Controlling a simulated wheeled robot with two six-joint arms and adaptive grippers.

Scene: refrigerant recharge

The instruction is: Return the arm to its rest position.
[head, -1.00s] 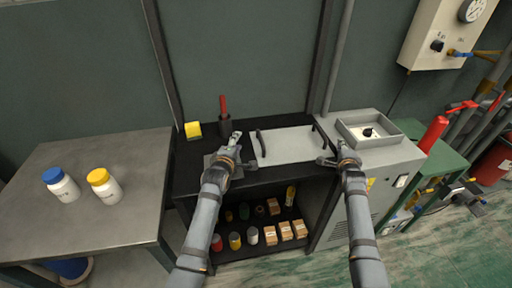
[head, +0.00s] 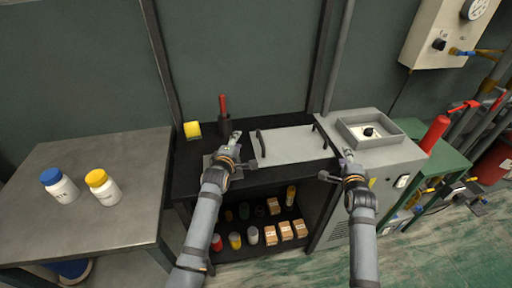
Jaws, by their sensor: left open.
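My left gripper (head: 233,142) is open over the black bench top, just left of the grey tray's left handle. My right gripper (head: 347,156) is in front of the grey machine's top, to the right of the tray. Its fingers are too small to tell whether they are apart, and I see nothing held in it. The grey tray (head: 290,146) with two black handles lies on the black bench (head: 190,170). Both arms reach in from the bottom of the head view.
A grey table (head: 100,225) with a blue-capped bottle (head: 62,190) and a yellow-capped bottle (head: 106,191) is on the left. A yellow block (head: 193,130) and red-handled tool (head: 222,105) stand behind my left gripper. A grey machine (head: 385,160) and red cylinder (head: 434,134) are right.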

